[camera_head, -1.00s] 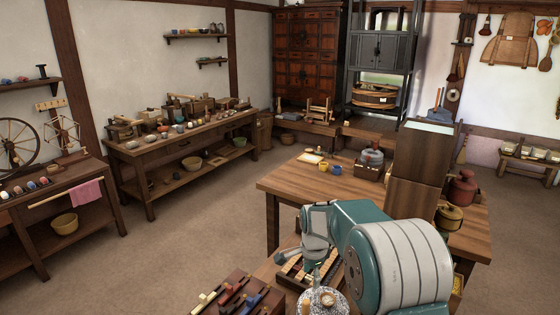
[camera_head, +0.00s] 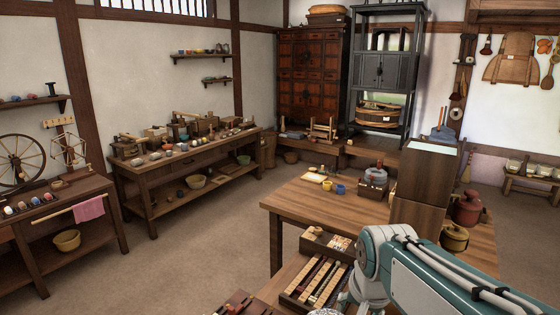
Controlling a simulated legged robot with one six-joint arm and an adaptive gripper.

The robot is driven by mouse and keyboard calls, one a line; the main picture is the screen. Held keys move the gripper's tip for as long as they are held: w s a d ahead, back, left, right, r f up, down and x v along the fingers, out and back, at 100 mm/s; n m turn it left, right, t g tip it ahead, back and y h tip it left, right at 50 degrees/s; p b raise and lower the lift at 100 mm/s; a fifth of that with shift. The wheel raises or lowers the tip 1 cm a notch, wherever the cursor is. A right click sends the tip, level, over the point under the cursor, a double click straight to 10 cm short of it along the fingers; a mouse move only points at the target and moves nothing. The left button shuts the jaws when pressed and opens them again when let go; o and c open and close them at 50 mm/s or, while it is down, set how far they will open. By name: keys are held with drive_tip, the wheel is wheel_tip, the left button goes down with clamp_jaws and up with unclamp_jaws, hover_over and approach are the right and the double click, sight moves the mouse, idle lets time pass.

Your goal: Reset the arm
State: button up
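My arm, teal and white, reaches in from the lower right in the head view. Its far end is low at the bottom centre, beside a dark wooden tray (camera_head: 292,294) with long light strips in it. My gripper's fingers cannot be made out; they are hidden behind the arm or below the picture. I cannot tell whether the gripper holds anything.
A wooden table (camera_head: 300,207) stands ahead, bearing a tall brown box (camera_head: 420,205), a blue cup (camera_head: 340,189) and a red jar (camera_head: 466,208) near the arm. A workbench (camera_head: 165,172) lines the left wall. The floor (camera_head: 195,255) between is clear.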

drive_tip(key=s+d+n+t, duration=0.1)
drive_tip(key=s+n, duration=0.4)
drive_tip(key=s, duration=0.8)
drive_tip(key=shift+d+t, duration=0.25)
drive_tip(key=shift+t, duration=0.25)
